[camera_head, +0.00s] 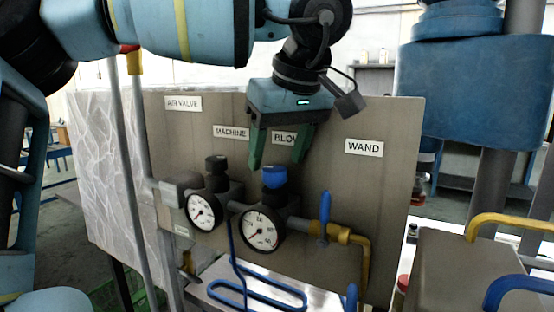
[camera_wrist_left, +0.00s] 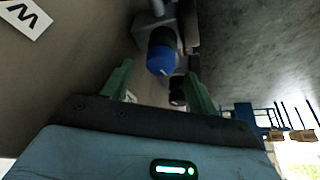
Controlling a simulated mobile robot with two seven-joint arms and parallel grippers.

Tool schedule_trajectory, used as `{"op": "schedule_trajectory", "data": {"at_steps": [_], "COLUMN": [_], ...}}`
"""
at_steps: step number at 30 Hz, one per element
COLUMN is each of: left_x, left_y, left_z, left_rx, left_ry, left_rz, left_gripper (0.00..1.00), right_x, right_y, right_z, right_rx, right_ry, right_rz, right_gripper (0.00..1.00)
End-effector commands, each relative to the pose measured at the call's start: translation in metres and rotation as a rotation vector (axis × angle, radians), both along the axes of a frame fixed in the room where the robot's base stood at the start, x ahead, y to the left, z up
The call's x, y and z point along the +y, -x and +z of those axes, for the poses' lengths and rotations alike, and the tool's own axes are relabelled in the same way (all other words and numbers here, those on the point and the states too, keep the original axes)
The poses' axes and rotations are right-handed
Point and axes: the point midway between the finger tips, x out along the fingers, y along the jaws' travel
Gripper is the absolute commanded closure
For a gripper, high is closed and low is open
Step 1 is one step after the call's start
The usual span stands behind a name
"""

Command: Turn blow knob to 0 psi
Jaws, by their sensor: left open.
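The blow knob (camera_head: 274,177) is a blue cap on top of a regulator with a round white gauge (camera_head: 262,231), below the BLOW label (camera_head: 286,138) on the panel. My left gripper (camera_head: 278,166) hangs from above, pointing down, with its green fingers apart over the blue knob. In the left wrist view the blue knob (camera_wrist_left: 160,58) lies ahead, between and beyond the open fingers (camera_wrist_left: 160,80). The fingers do not appear to grip it. My right gripper is not in view.
The black machine knob (camera_head: 216,164) and its gauge (camera_head: 202,212) are close on the left. A blue-handled valve (camera_head: 325,217) and brass pipe (camera_head: 357,240) are on the right. The panel (camera_head: 375,200) stands right behind the knobs.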

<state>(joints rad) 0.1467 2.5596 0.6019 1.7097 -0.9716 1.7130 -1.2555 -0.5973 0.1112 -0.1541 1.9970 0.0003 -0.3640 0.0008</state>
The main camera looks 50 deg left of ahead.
Motion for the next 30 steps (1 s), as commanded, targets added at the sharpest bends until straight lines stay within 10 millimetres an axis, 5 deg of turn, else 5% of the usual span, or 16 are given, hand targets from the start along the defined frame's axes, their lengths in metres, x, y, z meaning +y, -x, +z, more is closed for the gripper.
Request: {"op": "schedule_trajectory", "data": {"at_steps": [12,30], "left_x": [-0.020,-0.019], "left_y": [0.004,0.004], "left_z": [0.049,0.046], "left_rx": [-0.001,-0.043], "left_ry": [0.001,0.102], "left_rz": [0.001,0.066], "left_gripper": [0.41,0.42], "right_x": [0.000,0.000], "right_y": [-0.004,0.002], "right_z": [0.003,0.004], "right_rx": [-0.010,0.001], "right_ry": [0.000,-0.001], "right_rz": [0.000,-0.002], "right_gripper": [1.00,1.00]}}
